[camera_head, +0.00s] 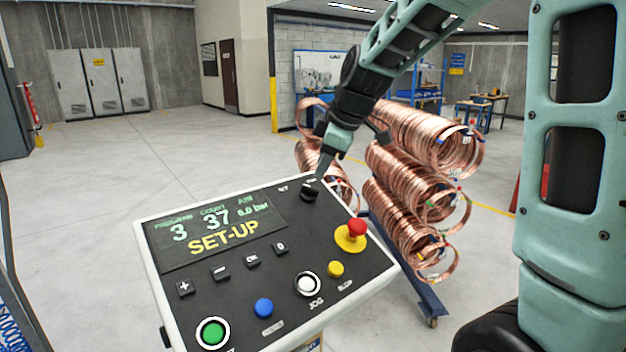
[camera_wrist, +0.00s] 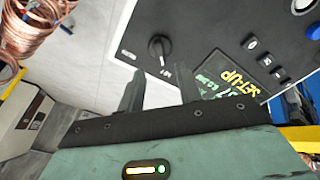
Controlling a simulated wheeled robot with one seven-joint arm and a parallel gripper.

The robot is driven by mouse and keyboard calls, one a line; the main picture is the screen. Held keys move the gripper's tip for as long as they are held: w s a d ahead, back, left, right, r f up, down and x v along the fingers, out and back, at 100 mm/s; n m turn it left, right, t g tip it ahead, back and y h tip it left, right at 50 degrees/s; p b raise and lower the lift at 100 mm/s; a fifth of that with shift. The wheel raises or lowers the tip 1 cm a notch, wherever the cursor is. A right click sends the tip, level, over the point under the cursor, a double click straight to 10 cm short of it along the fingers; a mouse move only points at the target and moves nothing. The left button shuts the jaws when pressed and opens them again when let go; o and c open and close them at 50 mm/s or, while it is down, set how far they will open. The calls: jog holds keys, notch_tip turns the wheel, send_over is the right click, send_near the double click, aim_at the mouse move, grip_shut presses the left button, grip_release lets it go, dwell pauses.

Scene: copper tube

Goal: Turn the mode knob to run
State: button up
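The mode knob (camera_head: 310,192) is a black rotary knob near the panel's upper edge. In the wrist view the knob (camera_wrist: 159,47) shows with a pale pointer mark and small labels on both sides, too blurred to read. My gripper (camera_head: 322,174) is just above the knob in the head view. In the wrist view its two fingers (camera_wrist: 160,85) are apart, with a gap between them and the knob beyond the tips. I cannot see contact with the knob.
A red mushroom button (camera_head: 356,228) on a yellow base stands out right of the knob. Green, blue, white and yellow buttons sit lower on the panel. Copper coils (camera_head: 415,180) on a blue stand are close behind. The floor at left is clear.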

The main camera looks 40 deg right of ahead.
aim_at(311, 187)
jog(key=p+x, duration=0.1)
jog(key=x, duration=0.5)
jog(key=shift+w+f, duration=0.15)
jog(key=shift+f, duration=0.15)
grip_shut()
